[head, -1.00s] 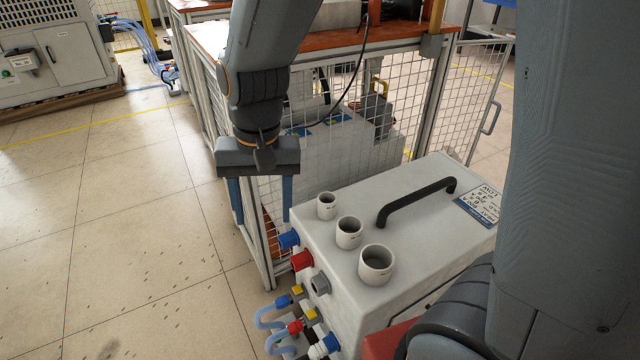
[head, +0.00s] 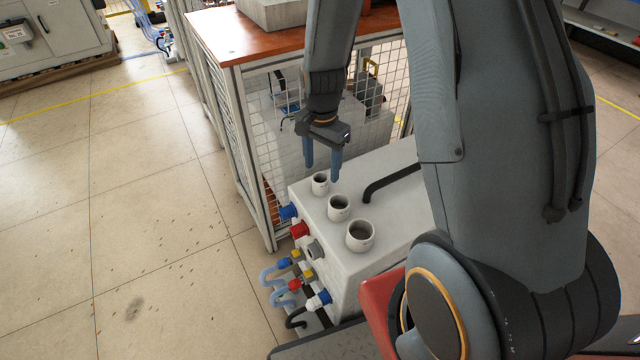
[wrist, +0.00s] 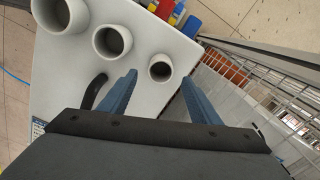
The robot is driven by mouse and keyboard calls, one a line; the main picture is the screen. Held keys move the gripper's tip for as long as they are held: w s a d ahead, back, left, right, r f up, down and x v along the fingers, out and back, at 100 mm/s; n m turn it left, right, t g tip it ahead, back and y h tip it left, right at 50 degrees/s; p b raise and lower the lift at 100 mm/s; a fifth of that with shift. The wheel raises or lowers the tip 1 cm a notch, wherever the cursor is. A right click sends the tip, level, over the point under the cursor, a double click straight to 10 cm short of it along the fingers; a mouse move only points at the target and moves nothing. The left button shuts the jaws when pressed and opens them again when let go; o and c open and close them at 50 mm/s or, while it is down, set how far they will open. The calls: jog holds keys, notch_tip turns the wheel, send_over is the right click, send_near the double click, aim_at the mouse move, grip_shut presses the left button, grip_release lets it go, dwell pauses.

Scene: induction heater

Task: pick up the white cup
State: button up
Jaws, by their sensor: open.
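Three white cups of different sizes stand upright in a row on top of the light grey heater box (head: 400,160). The smallest white cup (head: 320,186) is farthest back, the middle cup (head: 339,209) is between, and the largest cup (head: 360,237) is nearest. My gripper (head: 322,175) is open and empty, above the smallest cup, fingers pointing down. In the wrist view, the smallest cup (wrist: 160,70) shows ahead of and between the two blue fingers (wrist: 160,88). The middle cup (wrist: 113,41) and the largest cup (wrist: 62,14) lie to the left. Which cup is meant cannot be told.
A black handle (head: 385,183) rises from the box top beside the cups. A wire-mesh cage with an orange-brown top (head: 225,45) stands just behind. Coloured connectors (head: 299,230) and hoses stick out of the box front. The tiled floor at left is clear.

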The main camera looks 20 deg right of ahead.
jog(key=f, duration=0.6)
jog(key=shift+s+a+b, duration=0.1)
jog(key=shift+a+b, duration=0.1)
jog(key=shift+b, duration=0.2)
jog(key=c, duration=1.2)
jog(key=shift+r, duration=0.1)
notch_tip(320, 180, up, 10)
jog(key=p, duration=0.2)
notch_tip(320, 180, up, 6)
jog(key=p, duration=0.5)
send_over(321, 181)
jog(key=s, duration=0.2)
jog(key=shift+w+a, duration=0.2)
jog(key=shift+a, duration=0.1)
